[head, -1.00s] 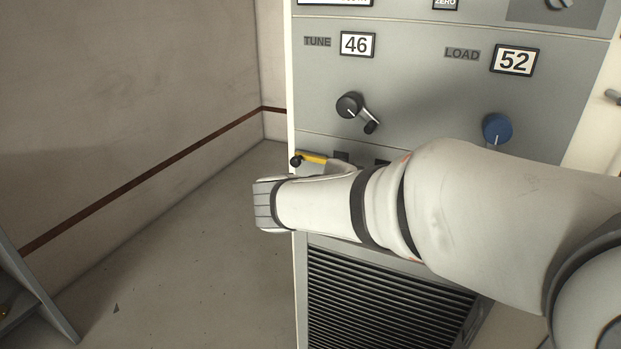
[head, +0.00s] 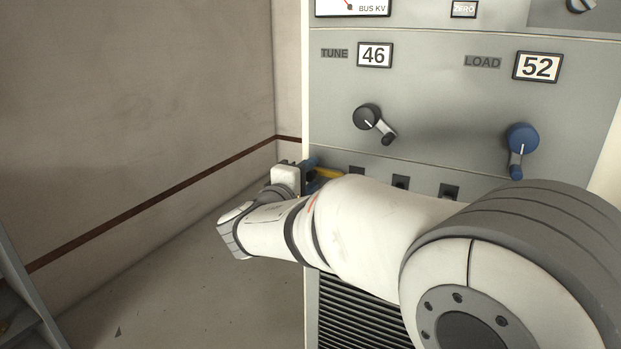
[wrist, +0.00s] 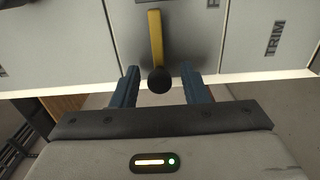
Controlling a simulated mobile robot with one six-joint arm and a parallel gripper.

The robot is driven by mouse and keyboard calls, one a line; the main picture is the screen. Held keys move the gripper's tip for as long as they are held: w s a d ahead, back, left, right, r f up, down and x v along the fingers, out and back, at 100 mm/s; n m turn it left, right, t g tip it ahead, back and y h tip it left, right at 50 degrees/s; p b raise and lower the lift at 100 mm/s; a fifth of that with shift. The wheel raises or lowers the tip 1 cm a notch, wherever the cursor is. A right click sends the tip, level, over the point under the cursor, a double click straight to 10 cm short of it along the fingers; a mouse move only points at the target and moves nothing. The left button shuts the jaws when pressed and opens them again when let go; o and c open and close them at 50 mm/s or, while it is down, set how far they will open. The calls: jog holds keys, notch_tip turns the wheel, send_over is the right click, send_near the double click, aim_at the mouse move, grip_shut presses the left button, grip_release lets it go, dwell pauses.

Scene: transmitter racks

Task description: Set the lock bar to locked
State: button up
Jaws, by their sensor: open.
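The lock bar is a yellow bar with a black round knob at its end. In the wrist view the bar (wrist: 156,38) runs down from the grey panel to its knob (wrist: 159,80). In the head view only a short yellow piece of the bar (head: 327,173) shows; my arm and gripper hide the rest. My gripper (wrist: 160,76) is open, with one blue finger to each side of the knob and gaps between. In the head view my gripper (head: 312,166) is at the cabinet's left edge, beside the bar.
Above are the black TUNE crank (head: 367,118) and the blue LOAD crank (head: 522,140). Several dark slots, one of them here (head: 400,182), line the panel below. A louvred grille (head: 360,318) is lower down. Open floor (head: 190,290) lies left of the cabinet.

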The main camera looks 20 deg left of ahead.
jog(key=shift+w, duration=0.15)
jog(key=shift+c, duration=0.5)
grip_shut()
